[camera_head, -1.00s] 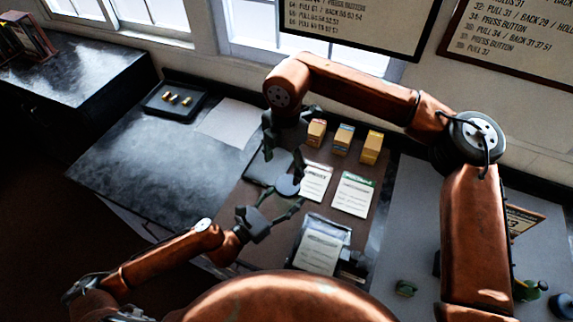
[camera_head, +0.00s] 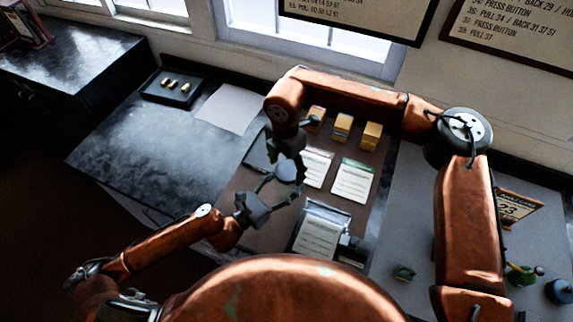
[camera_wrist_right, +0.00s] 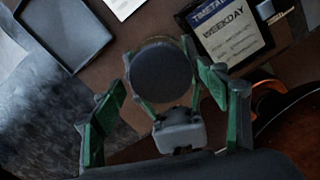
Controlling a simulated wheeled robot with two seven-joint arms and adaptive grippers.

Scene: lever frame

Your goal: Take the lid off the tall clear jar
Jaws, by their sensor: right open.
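The tall clear jar shows mainly as its dark round lid (camera_head: 287,171), which fills the middle of the right wrist view (camera_wrist_right: 160,76). Its clear body is mostly hidden beneath the lid and between the grippers. My right gripper (camera_head: 288,168) is over the jar from above, open, with one finger on each side of the lid and gaps visible in the wrist view. My left gripper (camera_head: 276,190) comes in low from the front, its fingers on either side of the jar below the lid. Whether those fingers press on the glass is hidden.
A dark empty tray (camera_wrist_right: 65,30) lies beside the jar. Printed cards (camera_head: 353,181), several small yellow boxes (camera_head: 342,127) and a clear-topped case with a label (camera_head: 318,235) crowd the right side.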

